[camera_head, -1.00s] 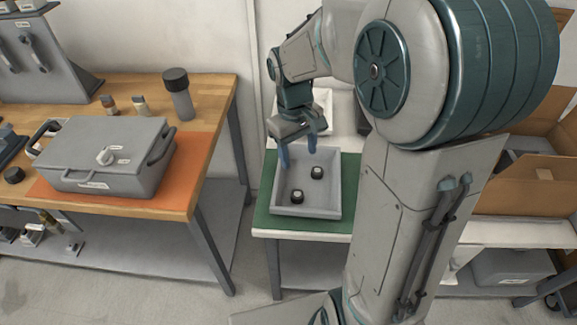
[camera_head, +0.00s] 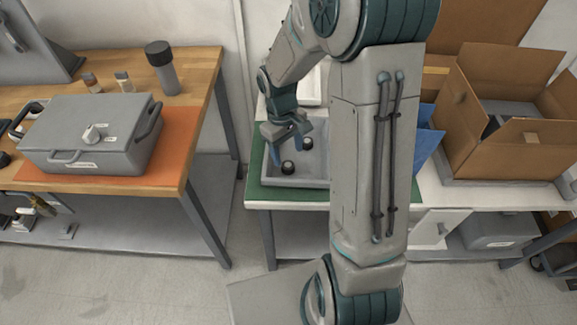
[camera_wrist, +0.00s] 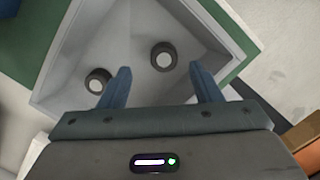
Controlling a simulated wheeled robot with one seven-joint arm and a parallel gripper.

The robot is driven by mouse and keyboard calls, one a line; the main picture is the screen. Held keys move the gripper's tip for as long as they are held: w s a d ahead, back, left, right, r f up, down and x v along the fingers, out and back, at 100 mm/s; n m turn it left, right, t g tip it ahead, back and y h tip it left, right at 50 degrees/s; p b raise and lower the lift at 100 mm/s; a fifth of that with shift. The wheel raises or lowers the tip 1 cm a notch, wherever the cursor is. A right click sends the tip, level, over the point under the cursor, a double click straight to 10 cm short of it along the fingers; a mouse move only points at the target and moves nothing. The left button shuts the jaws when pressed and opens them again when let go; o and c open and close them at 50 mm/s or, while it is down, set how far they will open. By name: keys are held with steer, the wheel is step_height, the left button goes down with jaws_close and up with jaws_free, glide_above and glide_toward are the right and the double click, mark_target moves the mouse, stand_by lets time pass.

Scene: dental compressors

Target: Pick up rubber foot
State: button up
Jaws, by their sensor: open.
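Two small dark round rubber feet with pale centres lie apart in a grey tray (camera_head: 262,177). In the head view one foot (camera_head: 287,168) is nearer the front and the other (camera_head: 307,143) is farther back. In the wrist view one foot (camera_wrist: 163,56) shows between the fingertips and a little beyond them. The other foot (camera_wrist: 97,80) is just left of the left finger. My gripper (camera_head: 286,155) is open and empty over the tray, with blue fingers pointing down.
The tray's raised walls surround the feet, on a green mat (camera_head: 256,193). A wooden bench (camera_head: 190,120) with a grey case (camera_head: 92,135) stands left. A cardboard box (camera_head: 495,120) and a blue bin (camera_head: 428,150) are right. My arm hides the tray's right side.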

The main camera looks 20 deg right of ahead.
mark_target(288, 164)
steer(key=f, duration=0.4)
steer(key=shift+s+a+f, duration=0.1)
steer(key=shift+s, duration=0.25)
steer(key=c, duration=1.1)
steer(key=shift+o, duration=0.2)
